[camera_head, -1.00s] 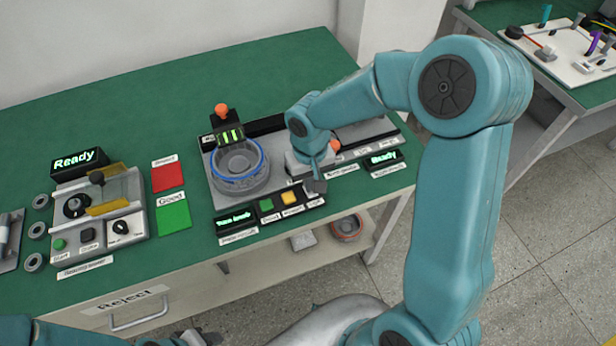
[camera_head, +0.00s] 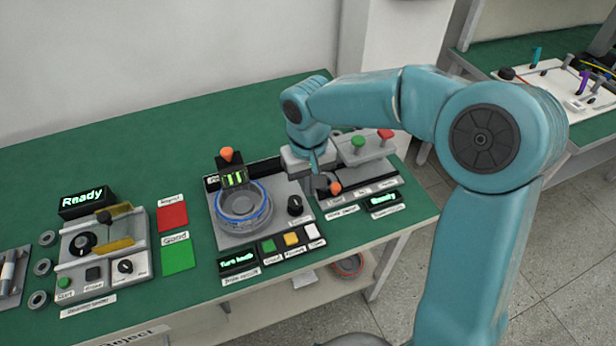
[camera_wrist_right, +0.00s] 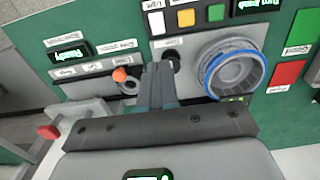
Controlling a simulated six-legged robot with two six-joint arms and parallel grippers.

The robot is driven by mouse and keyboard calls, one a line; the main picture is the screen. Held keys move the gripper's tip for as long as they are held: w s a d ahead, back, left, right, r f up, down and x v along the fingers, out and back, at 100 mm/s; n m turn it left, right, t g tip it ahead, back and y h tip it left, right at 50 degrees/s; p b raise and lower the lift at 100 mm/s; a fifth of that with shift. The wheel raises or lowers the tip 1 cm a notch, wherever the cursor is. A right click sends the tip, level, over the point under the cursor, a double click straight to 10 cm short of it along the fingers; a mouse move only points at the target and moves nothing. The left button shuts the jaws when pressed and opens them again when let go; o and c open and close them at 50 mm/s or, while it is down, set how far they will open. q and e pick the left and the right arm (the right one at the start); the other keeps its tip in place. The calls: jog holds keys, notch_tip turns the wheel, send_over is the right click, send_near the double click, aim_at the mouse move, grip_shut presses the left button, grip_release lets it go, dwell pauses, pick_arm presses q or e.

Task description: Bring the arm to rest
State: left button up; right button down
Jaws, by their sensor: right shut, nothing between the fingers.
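My right gripper (camera_head: 318,172) is over the gap between the hub motor station and the test unit to its right. Its fingers point down and are shut and empty; in the right wrist view they show closed together (camera_wrist_right: 158,85). They look close to a black knob (camera_head: 295,205) and an orange-tipped lever (camera_head: 335,188), and I cannot tell whether they touch anything. My right arm (camera_head: 480,200) reaches in from the lower right. The hub motor (camera_head: 243,205), grey with a blue ring, sits in its station. My left gripper is not in view.
Displays read "Ready" (camera_head: 82,197) at the left and "Turn knob" (camera_head: 238,261) in front of the motor. Red (camera_head: 172,216) and green (camera_head: 178,252) pads lie left of it. The back of the green table (camera_head: 150,150) is clear.

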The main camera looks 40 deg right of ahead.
jog(key=shift+r, duration=0.75)
jog(key=shift+s+f, duration=0.1)
